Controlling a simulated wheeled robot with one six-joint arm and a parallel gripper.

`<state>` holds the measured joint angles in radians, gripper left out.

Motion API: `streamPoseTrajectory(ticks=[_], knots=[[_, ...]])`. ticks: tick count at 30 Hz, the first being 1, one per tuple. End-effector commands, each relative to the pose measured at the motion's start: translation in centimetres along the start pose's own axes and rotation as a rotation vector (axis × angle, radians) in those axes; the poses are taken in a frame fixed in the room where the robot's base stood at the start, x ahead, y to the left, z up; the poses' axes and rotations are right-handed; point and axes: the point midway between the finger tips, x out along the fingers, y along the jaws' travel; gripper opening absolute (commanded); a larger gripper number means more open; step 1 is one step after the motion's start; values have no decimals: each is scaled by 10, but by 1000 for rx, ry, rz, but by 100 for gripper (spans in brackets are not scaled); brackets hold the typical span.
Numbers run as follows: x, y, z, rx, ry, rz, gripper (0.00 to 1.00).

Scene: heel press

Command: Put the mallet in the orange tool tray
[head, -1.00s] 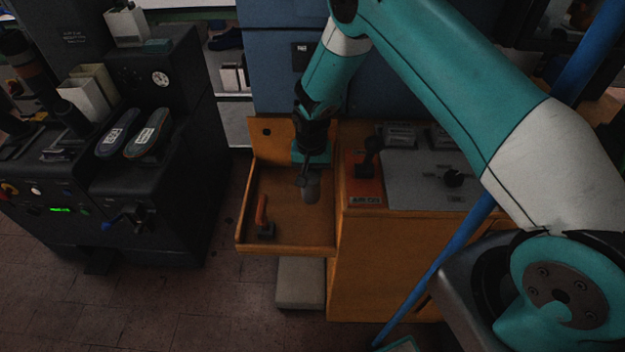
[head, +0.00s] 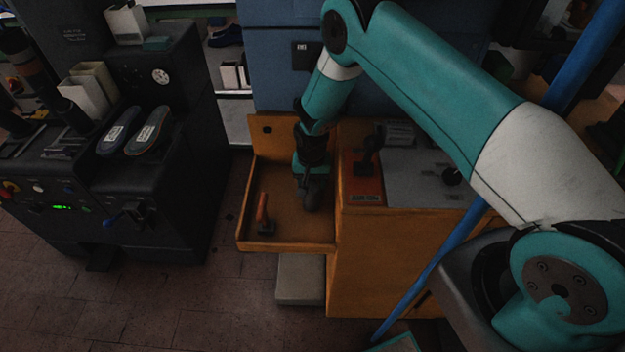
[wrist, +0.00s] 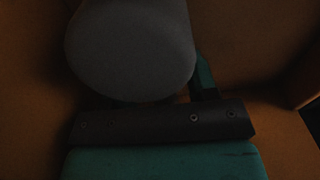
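The orange tool tray (head: 287,246) is an open box on the left side of the orange bench. The mallet (head: 313,196) shows in the head view as a dark grey rounded head low inside the tray's right part. My gripper (head: 311,176) is over that part of the tray, right at the mallet, and appears shut on it. In the wrist view the mallet's grey head (wrist: 132,50) is large and close in front of the gripper. One teal finger shows beside it; the handle and the grip itself are hidden. I cannot tell whether the mallet touches the tray floor.
A red-handled tool (head: 263,215) lies in the tray's front left. A red control box with a black lever (head: 368,172) stands on the bench just right of the tray. A dark machine (head: 150,190) with two shoe soles is at left. A blue pole (head: 440,262) slants at right.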

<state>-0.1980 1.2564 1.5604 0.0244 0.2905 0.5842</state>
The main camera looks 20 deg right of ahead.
Motion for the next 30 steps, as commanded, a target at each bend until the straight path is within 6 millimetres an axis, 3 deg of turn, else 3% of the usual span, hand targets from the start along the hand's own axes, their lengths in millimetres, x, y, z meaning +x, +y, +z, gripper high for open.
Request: streamPoseTrajectory(ticks=[5, 10, 21, 30], knots=[[-1, 0, 0, 0, 0, 0, 53], [-14, -1, -2, 0, 3, -2, 53], [-91, 0, -1, 0, 3, -2, 53], [-129, -1, 1, -12, 0, -8, 53]])
